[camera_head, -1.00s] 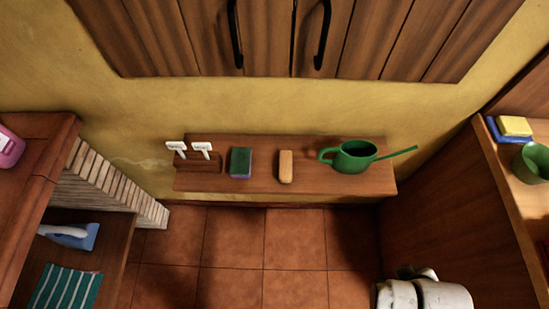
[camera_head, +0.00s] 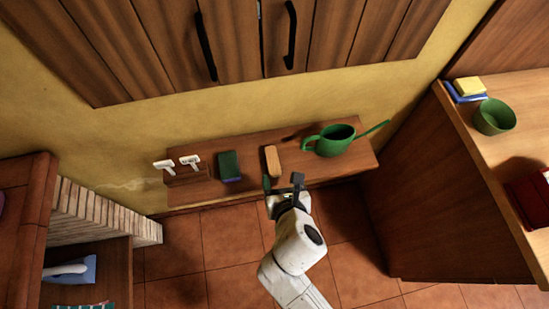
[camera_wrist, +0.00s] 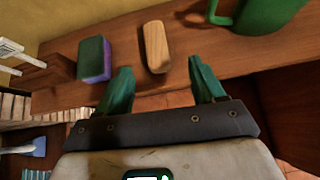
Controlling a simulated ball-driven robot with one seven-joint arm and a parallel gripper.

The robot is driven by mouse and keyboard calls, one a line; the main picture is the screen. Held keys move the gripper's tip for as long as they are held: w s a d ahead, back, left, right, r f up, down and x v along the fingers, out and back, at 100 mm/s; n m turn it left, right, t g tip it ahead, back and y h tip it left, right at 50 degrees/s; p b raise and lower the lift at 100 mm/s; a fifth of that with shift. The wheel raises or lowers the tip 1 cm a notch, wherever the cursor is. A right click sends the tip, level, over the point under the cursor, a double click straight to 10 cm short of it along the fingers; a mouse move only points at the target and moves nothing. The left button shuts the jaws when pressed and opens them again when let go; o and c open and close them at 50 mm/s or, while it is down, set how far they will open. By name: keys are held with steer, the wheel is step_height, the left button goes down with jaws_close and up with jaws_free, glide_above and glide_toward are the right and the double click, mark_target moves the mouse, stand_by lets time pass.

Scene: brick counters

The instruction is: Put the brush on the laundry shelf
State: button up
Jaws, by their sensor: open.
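The brush (camera_head: 272,160), a tan wooden block with rounded ends, lies on a narrow wooden wall shelf (camera_head: 223,191) between a green-and-purple sponge and a green watering can. It also shows in the wrist view (camera_wrist: 157,47), just beyond the fingertips and between their lines. My gripper (camera_head: 283,184) is at the front edge of that shelf, open and empty, its green fingers (camera_wrist: 160,75) apart and not touching the brush. A lower wooden shelf at the left (camera_head: 115,270), holding an iron (camera_head: 70,268) and a striped cloth (camera_head: 84,307), looks like the laundry shelf.
The sponge (camera_head: 229,165) is left of the brush and the watering can (camera_head: 335,140) right of it. White-tagged small items (camera_head: 177,165) stand at the shelf's left end. Cabinet doors hang above. Tiled floor is open below.

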mark_target(272, 160)
steer(key=shift+n, duration=0.4)
steer(key=x, duration=0.3)
steer(key=b+x, duration=0.1)
steer(key=x, duration=0.6)
steer(key=shift+w+a+f, duration=0.2)
steer(key=shift+w+a, duration=0.05)
steer(key=shift+a, duration=0.2)
steer(key=c, duration=1.1)
steer(key=shift+c, duration=0.2)
steer(key=shift+r, duration=0.2)
